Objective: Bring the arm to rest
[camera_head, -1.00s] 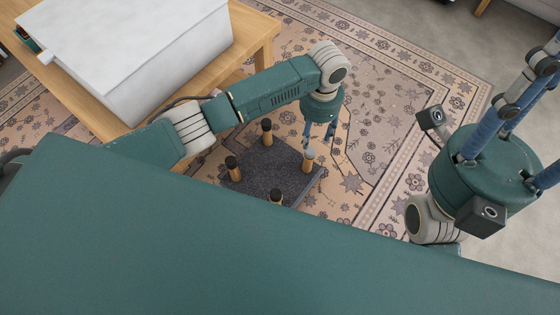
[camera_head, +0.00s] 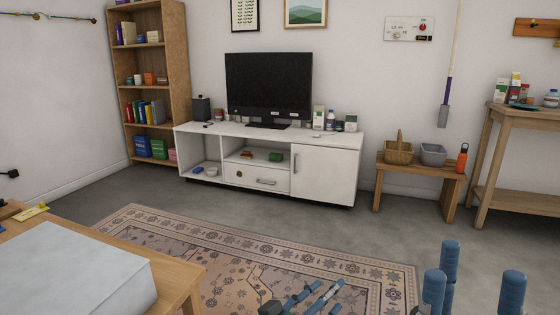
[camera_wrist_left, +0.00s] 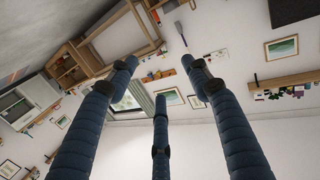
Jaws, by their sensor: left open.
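My left gripper (camera_head: 312,298) shows at the bottom edge of the head view, in front of the rug. My right gripper (camera_head: 474,285) is at the bottom right of the head view. Its blue fingers point up, spread apart, with no object seen between them. Its palm and arm are hidden below the picture edge.
A wooden table (camera_head: 180,275) with a large white box (camera_head: 75,270) is at the lower left. A patterned rug (camera_head: 235,255) covers the floor. A white TV cabinet (camera_head: 325,170), a bookshelf (camera_head: 178,60), a low bench (camera_head: 420,172) and a side table (camera_head: 490,150) stand along the wall.

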